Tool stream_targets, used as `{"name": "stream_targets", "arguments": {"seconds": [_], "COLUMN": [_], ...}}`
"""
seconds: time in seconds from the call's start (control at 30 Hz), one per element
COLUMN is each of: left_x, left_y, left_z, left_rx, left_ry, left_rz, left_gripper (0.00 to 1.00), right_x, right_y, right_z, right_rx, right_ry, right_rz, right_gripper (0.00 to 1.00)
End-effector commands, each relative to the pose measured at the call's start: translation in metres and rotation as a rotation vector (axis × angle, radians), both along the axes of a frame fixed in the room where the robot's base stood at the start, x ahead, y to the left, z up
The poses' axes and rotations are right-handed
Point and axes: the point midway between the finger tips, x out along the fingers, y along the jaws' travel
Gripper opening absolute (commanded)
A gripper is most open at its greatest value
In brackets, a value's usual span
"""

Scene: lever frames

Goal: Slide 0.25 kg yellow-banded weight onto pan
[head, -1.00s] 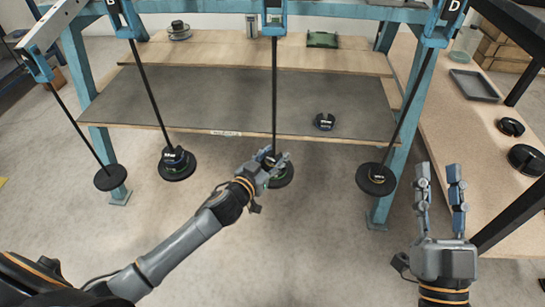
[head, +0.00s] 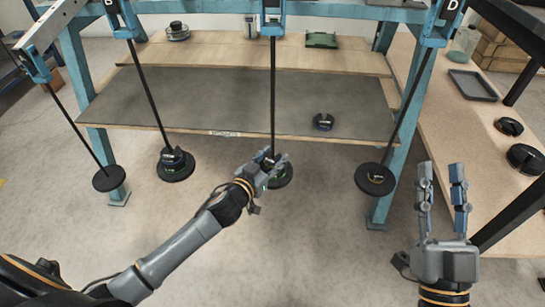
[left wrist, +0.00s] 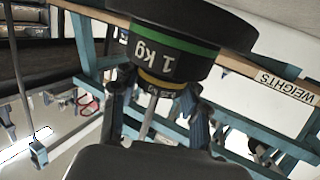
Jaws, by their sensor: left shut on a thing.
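The yellow-banded weight (left wrist: 160,83) is small and black, upside down in the left wrist view. It sits against a larger black 1 kg weight with a green band (left wrist: 172,47), on the round black pan (left wrist: 225,22) of the third hanger from the left. In the head view the pan (head: 286,180) shows partly behind my left gripper (head: 271,164). This gripper is shut on the yellow-banded weight beside the rod, hiding most of it in the head view. My right gripper (head: 441,175) is open and empty, its two fingers upright and apart.
Other hanger pans hang at the far left (head: 109,179), centre left (head: 177,172) and right (head: 375,180). A loose black weight (head: 324,122) lies on the grey shelf mat (head: 230,95). The right-hand table (head: 485,160) carries a tray (head: 473,85) and black weights (head: 525,158).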

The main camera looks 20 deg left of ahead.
Motion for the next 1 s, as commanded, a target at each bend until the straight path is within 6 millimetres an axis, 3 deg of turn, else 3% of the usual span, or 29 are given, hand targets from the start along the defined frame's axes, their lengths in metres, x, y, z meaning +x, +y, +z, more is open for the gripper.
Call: {"name": "stream_targets", "arguments": {"seconds": [0.8, 0.83, 0.93, 1.0], "left_x": [0.0002, 0.0001, 0.0001, 0.0001], "left_y": [-0.0002, -0.0003, -0.0002, -0.0002], "left_z": [-0.0032, -0.0033, -0.0034, -0.0036], "left_rx": [-0.001, -0.001, -0.001, -0.001], "left_ry": [-0.002, -0.002, -0.002, -0.002], "left_rz": [-0.001, -0.001, -0.001, -0.001], "left_gripper": [0.14, 0.48, 0.69, 0.71], "right_x": [-0.0044, -0.0044, -0.0044, -0.0043], "right_y": [0.0002, 0.0002, 0.0003, 0.0003], "right_z": [0.0090, 0.0090, 0.0090, 0.0088], "right_rx": [0.014, 0.014, 0.015, 0.014], "right_ry": [-0.055, -0.055, -0.055, -0.054], "right_rz": [0.004, 0.004, 0.004, 0.004], "right_gripper": [0.34, 0.34, 0.34, 0.34]}}
